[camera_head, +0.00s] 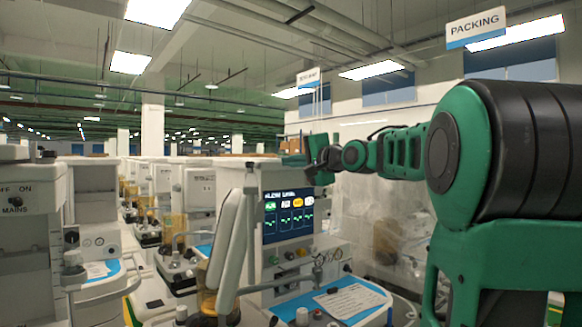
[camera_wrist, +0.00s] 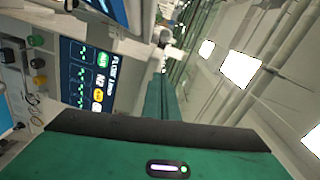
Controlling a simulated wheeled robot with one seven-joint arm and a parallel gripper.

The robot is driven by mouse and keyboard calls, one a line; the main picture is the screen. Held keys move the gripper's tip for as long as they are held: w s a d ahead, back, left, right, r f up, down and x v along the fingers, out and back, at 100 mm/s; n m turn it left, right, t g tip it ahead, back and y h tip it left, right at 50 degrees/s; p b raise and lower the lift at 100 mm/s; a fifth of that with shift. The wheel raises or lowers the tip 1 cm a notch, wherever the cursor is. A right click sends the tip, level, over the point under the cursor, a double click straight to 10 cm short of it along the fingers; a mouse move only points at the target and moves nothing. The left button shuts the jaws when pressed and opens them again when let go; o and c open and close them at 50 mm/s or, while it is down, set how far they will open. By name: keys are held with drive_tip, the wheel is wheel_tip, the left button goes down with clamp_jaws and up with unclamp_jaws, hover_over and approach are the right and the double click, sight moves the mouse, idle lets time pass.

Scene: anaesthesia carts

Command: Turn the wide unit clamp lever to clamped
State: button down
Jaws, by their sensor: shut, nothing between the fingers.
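The anaesthesia unit with a lit screen (camera_head: 288,215) stands in front of me, left of my arm. It also shows at the left of the wrist view, with its screen (camera_wrist: 88,75) turned sideways. I cannot tell which part is the clamp lever, or surely whether this is the wide unit. Small knobs and fittings (camera_head: 290,255) sit below the screen. My gripper (camera_head: 288,158) is raised above the top of the screen, apart from the unit. In the wrist view its green fingers (camera_wrist: 160,95) are together and empty.
A blue-topped work surface (camera_head: 325,303) with a paper sheet lies below the screen. A grey column and tubing (camera_head: 232,245) stand at its left. Another unit (camera_head: 28,240) is at far left, with a row behind. Plastic-wrapped equipment (camera_head: 375,225) is at right. Space above the units is open.

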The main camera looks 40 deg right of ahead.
sight(255, 165)
drive_tip(key=w+a+f, duration=0.1)
drive_tip(key=w+a, duration=0.3)
drive_tip(key=w, duration=0.2)
idle(0.4)
drive_tip(key=shift+w+a, duration=0.15)
drive_tip(key=shift+a, duration=0.75)
drive_tip(key=shift+w+a, duration=0.1)
drive_tip(key=shift+a, duration=0.8)
